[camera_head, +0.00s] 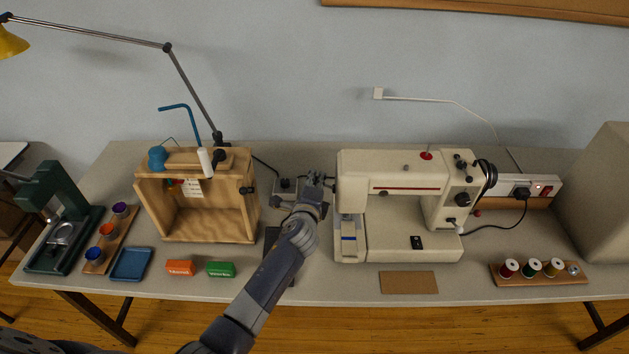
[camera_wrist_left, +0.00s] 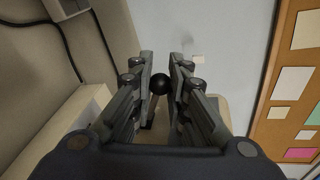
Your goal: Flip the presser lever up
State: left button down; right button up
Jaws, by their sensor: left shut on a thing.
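The cream sewing machine (camera_head: 392,211) stands right of the middle of the table, and its needle end faces left. My left gripper (camera_head: 318,181) is at the left side of the machine's head. In the left wrist view the presser lever (camera_wrist_left: 161,84) shows as a black ball knob between the two fingers of my left gripper (camera_wrist_left: 161,72), which are shut on it. A thin stem runs down from the knob. The fingers hide the lever in the head view, so I cannot tell how far up it is. My right gripper is not in view.
A wooden box (camera_head: 204,223) stands left of my arm. A small grey box with a knob (camera_head: 286,186) sits behind my gripper. A brown mat (camera_head: 408,282) and a spool rack (camera_head: 540,280) lie in front. A power strip (camera_head: 520,186) is at the right.

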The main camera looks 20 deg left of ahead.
pick_arm(q)
jog(key=c, duration=1.5)
grip_release()
jog(key=v, duration=1.2)
